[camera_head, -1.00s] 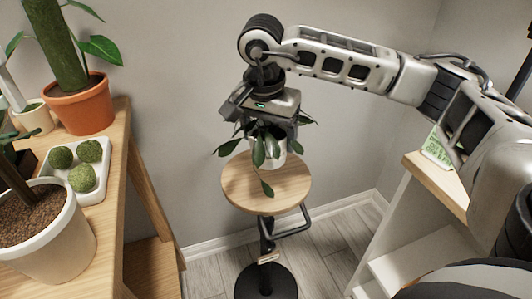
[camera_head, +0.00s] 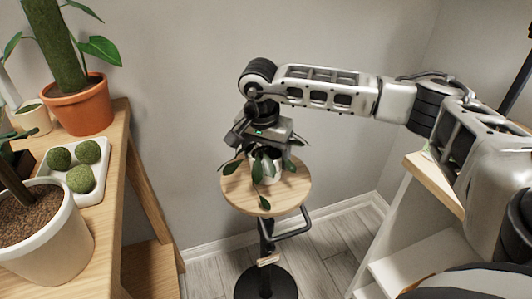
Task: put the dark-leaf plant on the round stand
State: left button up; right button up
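The dark-leaf plant (camera_head: 266,166) has dark green drooping leaves and a small white pot. It is upright over the middle of the round stand (camera_head: 290,197), which has a pale wooden top on a black post. The pot's base is at or very close to the wood; I cannot tell if it touches. My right gripper (camera_head: 267,150) comes down from above at the pot's rim and appears shut on the plant. Its fingertips are partly hidden by leaves. My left gripper is not in view.
A wooden shelf (camera_head: 115,165) on the left holds a terracotta pot (camera_head: 80,108), a white tray (camera_head: 94,192) of green balls and a large cream pot (camera_head: 50,250). A white shelf unit (camera_head: 400,235) stands at right. A grey wall is behind the stand.

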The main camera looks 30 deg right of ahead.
jog(key=o, duration=1.2)
jog(key=shift+r, duration=0.35)
pick_arm(q)
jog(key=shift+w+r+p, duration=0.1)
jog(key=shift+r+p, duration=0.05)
jog(key=shift+p, duration=0.45)
pick_arm(e)
jog(key=r, duration=0.3)
jog(key=a+r, duration=0.1)
jog(key=r, duration=0.3)
jog(key=s+r, duration=0.1)
jog(key=r, duration=0.3)
jog(key=shift+a+r, duration=0.15)
jog(key=shift+a, duration=0.15)
